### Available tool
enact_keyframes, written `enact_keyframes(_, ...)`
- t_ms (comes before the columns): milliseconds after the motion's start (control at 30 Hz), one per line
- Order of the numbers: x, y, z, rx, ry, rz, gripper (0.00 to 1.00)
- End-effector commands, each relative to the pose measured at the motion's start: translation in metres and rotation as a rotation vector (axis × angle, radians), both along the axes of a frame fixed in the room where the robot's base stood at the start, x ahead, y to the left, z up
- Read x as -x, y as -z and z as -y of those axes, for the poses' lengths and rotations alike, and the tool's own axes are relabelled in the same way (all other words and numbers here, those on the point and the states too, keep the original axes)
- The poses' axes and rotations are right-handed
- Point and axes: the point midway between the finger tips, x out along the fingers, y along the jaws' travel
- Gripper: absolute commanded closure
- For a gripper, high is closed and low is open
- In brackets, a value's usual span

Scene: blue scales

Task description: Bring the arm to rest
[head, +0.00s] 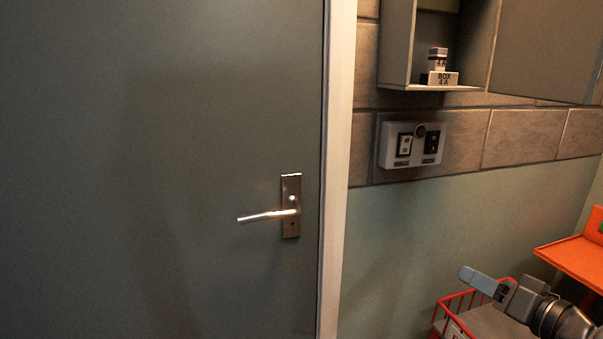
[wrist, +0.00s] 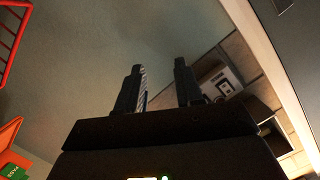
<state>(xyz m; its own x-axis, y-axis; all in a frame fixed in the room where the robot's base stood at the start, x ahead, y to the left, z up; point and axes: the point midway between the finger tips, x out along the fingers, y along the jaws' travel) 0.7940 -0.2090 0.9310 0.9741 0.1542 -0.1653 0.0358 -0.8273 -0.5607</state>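My gripper (head: 484,281) is at the lower right in the head view, in front of the green wall and beside a red wire basket. In the wrist view the two dark fingers (wrist: 159,72) stand apart, with only wall between them. The gripper is open and empty. My arm reaches in from the lower right corner, and most of it is out of the picture.
A grey door (head: 160,150) with a metal handle (head: 270,214) fills the left. A switch panel (head: 414,145) is on the tiled wall below an open cabinet (head: 397,45) holding small boxes. A red wire basket (head: 459,300) and an orange surface (head: 575,262) are at the lower right.

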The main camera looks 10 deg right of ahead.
Motion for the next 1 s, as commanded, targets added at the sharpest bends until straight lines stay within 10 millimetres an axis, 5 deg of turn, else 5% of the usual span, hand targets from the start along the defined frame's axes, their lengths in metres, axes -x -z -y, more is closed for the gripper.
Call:
enact_keyframes(200,0.050,0.074,-0.055,0.030,0.102,-0.107,0.64)
enact_keyframes(500,0.143,0.125,-0.114,0.156,0.192,-0.191,0.64)
enact_keyframes(733,0.221,0.127,-0.149,0.290,0.204,-0.204,0.64)
enact_keyframes(1000,0.306,0.094,-0.181,0.456,0.146,-0.160,0.64)
